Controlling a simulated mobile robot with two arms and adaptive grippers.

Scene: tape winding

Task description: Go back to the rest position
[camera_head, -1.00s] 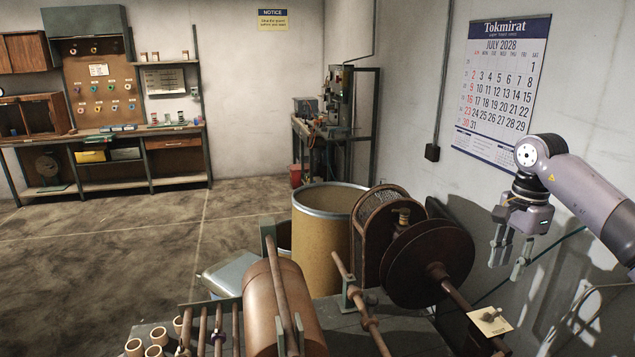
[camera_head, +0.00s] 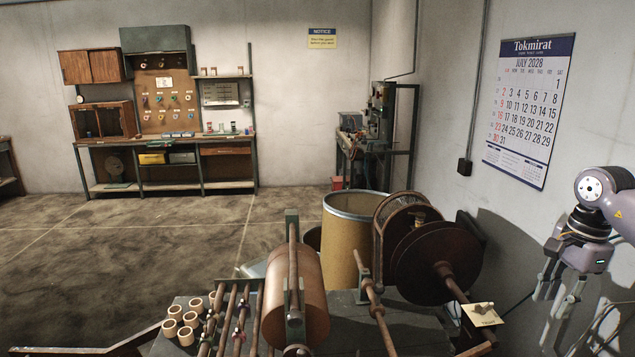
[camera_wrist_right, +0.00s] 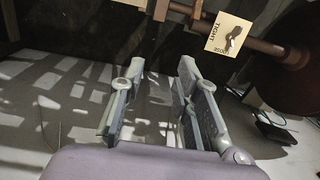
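My right gripper (camera_head: 560,300) hangs at the right edge of the head view, fingers pointing down, to the right of the winding machine. In the right wrist view my right gripper (camera_wrist_right: 158,105) has its two fingers apart with nothing between them, so it is open and empty. My left gripper is not in view. The winding machine has a large dark disc (camera_head: 440,262), a copper-brown roller (camera_head: 312,305) and a lever on a pale label plate (camera_head: 472,316). The plate also shows in the wrist view (camera_wrist_right: 222,38), marked "TIGHT".
A tan drum (camera_head: 347,250) stands behind the machine. Several cardboard cores (camera_head: 178,325) sit at its front left. A wall with a calendar (camera_head: 522,110) is close on the right. A workbench (camera_head: 170,150) stands far back. The floor (camera_head: 110,260) at left is open.

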